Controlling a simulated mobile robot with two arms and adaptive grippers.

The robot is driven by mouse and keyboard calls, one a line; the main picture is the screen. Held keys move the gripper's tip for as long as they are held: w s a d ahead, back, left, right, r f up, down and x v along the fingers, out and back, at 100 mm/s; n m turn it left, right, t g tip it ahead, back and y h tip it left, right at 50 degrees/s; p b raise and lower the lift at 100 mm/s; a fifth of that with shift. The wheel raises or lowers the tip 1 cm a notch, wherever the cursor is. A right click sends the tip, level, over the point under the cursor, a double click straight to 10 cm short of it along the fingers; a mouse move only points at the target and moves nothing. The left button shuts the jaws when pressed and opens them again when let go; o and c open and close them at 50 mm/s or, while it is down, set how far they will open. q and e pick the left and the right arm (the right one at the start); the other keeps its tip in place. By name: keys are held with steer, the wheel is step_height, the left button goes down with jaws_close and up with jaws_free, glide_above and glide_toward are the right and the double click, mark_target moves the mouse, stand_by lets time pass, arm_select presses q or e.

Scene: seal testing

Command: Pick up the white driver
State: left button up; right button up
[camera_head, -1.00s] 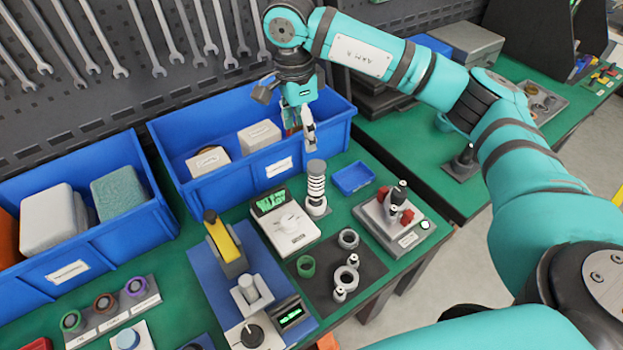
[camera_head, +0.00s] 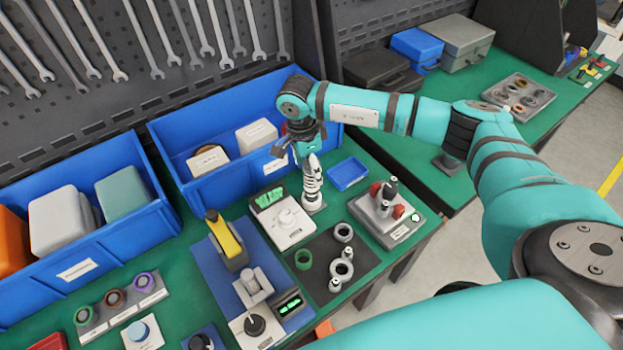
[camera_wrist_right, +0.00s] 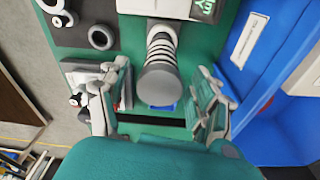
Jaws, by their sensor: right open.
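The white driver (camera_head: 313,195) stands upright on the green bench in the head view, in front of the right blue bin. It has a ribbed white body with dark grooves, and its upper part is partly hidden by my right gripper. In the right wrist view its grey round top (camera_wrist_right: 159,84) faces the camera. My right gripper (camera_head: 310,165) is right above it, pointing down. In the wrist view the open fingers (camera_wrist_right: 160,100) are on either side of the driver's top, with gaps showing on both sides. My left gripper is not in view.
A white device with a green display (camera_head: 288,229) stands close left of the driver. The blue bin (camera_head: 215,186) is behind. A dark mat (camera_head: 318,275) holds several rings in front.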

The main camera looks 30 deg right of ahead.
mark_target(312, 185)
steer(key=shift+d+f+p, duration=0.15)
steer(key=shift+f+p, duration=0.15)
steer(key=shift+f, duration=0.65)
steer(key=shift+d+f+p, duration=0.1)
steer(key=shift+f+p, duration=0.2)
steer(key=shift+f, duration=0.6)
steer(key=shift+w+r, duration=0.1)
jaws_close()
